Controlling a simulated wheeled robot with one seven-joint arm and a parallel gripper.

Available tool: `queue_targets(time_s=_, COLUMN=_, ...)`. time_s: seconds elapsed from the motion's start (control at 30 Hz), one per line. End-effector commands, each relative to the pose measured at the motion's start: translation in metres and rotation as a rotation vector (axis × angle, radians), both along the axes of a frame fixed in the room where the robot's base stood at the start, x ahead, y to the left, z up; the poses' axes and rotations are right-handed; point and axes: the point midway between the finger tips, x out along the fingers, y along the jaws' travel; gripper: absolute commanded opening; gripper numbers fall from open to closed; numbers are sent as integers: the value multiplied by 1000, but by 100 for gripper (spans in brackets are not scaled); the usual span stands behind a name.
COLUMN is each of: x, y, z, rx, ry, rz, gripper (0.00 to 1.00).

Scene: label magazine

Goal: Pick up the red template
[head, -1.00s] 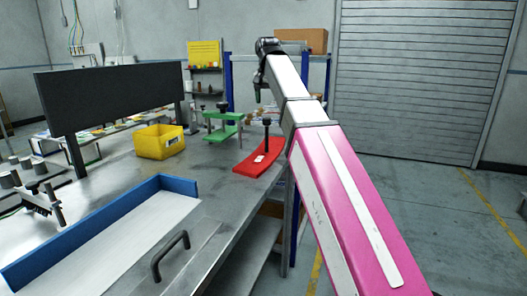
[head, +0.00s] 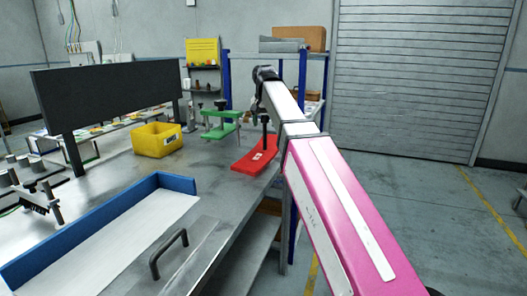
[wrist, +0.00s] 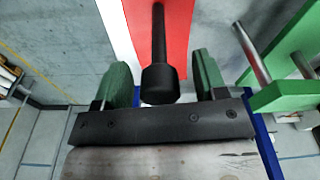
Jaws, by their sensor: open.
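The red template (head: 248,163) lies flat on the metal table near its right edge, with a white label on top. A black upright handle (head: 264,132) rises from it. In the wrist view, the red template (wrist: 180,35) is below my gripper (wrist: 163,80). The black handle's knob (wrist: 160,85) shows between my two green fingers, with a gap on each side. My gripper is open and holds nothing. In the head view, the fingers are hard to make out beside the handle.
A green template (head: 222,130) with posts stands just behind the red one. A yellow bin (head: 157,139) is to the left. A blue-rimmed tray (head: 90,222) and a dark grab handle (head: 169,254) are nearer.

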Motion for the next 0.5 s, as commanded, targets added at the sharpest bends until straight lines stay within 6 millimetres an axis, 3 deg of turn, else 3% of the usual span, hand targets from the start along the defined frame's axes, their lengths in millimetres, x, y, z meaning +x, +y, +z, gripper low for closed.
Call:
queue_targets(time_s=0.1, x=0, y=0, z=0, rx=0, ry=0, rz=0, gripper=65)
queue_targets(time_s=0.13, x=0, y=0, z=0, rx=0, ry=0, rz=0, gripper=59)
queue_targets(time_s=0.3, x=0, y=0, z=1, rx=0, ry=0, rz=0, gripper=4)
queue_targets(time_s=0.5, x=0, y=0, z=1, rx=0, ry=0, rz=0, gripper=0)
